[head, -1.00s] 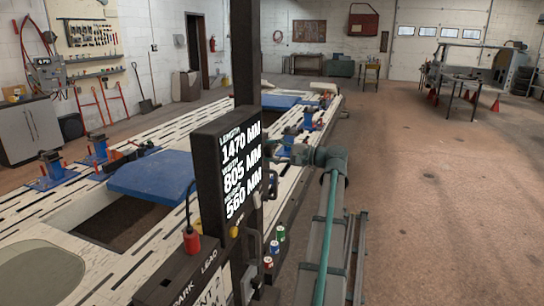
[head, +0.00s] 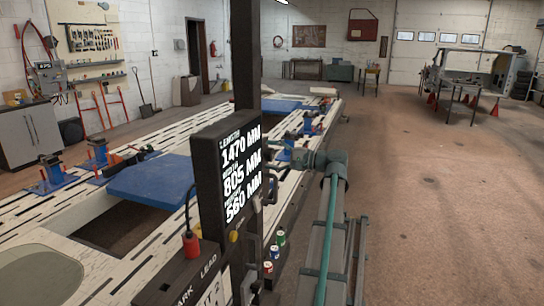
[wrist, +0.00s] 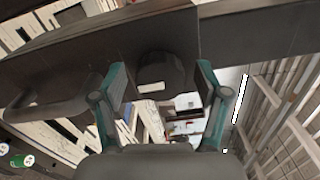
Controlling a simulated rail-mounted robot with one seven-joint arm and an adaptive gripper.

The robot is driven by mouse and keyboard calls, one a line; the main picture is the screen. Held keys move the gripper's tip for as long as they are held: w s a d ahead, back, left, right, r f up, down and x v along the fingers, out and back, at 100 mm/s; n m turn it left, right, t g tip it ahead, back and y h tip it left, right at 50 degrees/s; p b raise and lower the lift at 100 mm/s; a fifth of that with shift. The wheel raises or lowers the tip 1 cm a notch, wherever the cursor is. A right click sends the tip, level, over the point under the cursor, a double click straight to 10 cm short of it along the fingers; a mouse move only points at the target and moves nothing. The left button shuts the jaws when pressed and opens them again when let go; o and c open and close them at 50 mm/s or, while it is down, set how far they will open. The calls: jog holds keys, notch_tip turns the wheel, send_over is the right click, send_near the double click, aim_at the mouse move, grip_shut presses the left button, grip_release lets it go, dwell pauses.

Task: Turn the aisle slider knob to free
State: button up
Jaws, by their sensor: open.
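The dark round knob (wrist: 160,72) with a short white mark shows in the wrist view, on a dark beam. My gripper (wrist: 161,80) is open, with one teal finger to the left of the knob and the other to its right. I cannot tell whether either finger touches it. In the head view my gripper (head: 290,156) points left at the dark upright beside the display (head: 228,180), and the upright and display partly hide its tips. The knob cannot be made out in the head view. The display reads length 1470, width 805 and height 560 mm.
A dark curved handle (wrist: 62,103) sticks out left of the knob in the wrist view. Several small cans (head: 280,238) stand below my arm. The white slotted frame bench (head: 120,235) with a blue pad (head: 152,178) lies left. The floor (head: 430,200) at right is open.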

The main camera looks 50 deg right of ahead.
jog(key=shift+s, duration=0.1)
jog(key=v, duration=1.1)
jog(key=shift+s+d, duration=0.15)
jog(key=shift+s, duration=0.25)
